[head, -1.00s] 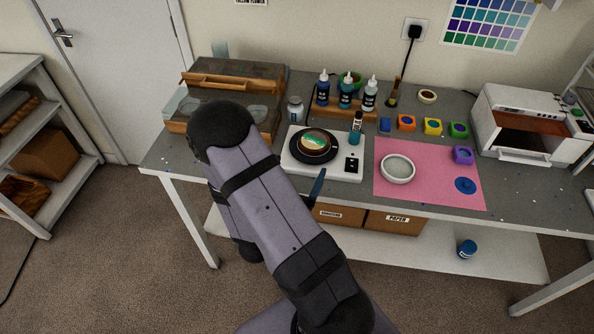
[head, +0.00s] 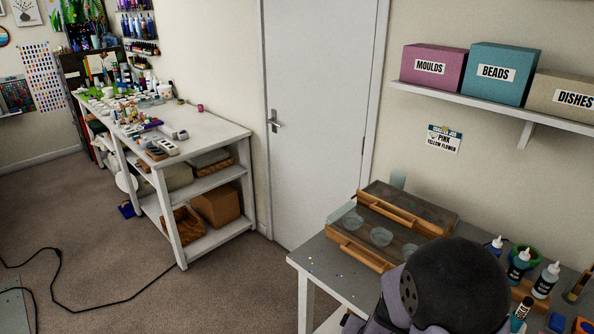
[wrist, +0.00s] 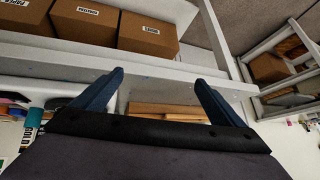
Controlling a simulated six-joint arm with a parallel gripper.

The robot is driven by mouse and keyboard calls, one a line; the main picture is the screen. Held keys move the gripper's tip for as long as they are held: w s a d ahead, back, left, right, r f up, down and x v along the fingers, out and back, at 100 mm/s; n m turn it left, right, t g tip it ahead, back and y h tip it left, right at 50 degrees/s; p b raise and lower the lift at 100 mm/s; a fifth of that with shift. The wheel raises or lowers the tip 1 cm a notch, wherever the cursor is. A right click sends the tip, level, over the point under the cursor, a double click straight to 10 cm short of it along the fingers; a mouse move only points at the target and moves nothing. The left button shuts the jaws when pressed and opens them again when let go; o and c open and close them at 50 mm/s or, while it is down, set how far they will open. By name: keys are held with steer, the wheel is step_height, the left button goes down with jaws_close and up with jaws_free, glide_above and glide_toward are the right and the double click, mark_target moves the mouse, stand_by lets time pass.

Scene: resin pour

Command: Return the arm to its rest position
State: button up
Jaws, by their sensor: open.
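My gripper (wrist: 160,78) shows in the wrist view with its two dark blue fingers spread apart and nothing between them. It is near the edge of the grey worktable (head: 322,268). In the head view only a dark rounded joint and part of my own arm show at the lower right, in front of the table; the gripper itself is out of that view.
Cardboard boxes (wrist: 147,35) sit on the lower shelf. A white door (head: 318,120) and a cluttered side bench (head: 215,130) lie left.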

steer(key=s+a+r+n+g+y, duration=0.1)
steer(key=s+a+n+g+y, duration=0.2)
steer(key=s+a, duration=0.3)
steer(key=s+d+r+n+g+b, duration=0.2)
steer(key=s+r+n+g, duration=0.15)
steer(key=s, duration=0.85)
step_height(320, 180, down, 12)
steer(key=b, duration=1.1)
steer(key=shift+w+r+g, duration=0.15)
steer(key=shift+w+g, duration=0.1)
steer(key=shift+g, duration=0.1)
step_height(320, 180, down, 25)
steer(key=b, duration=2.5)
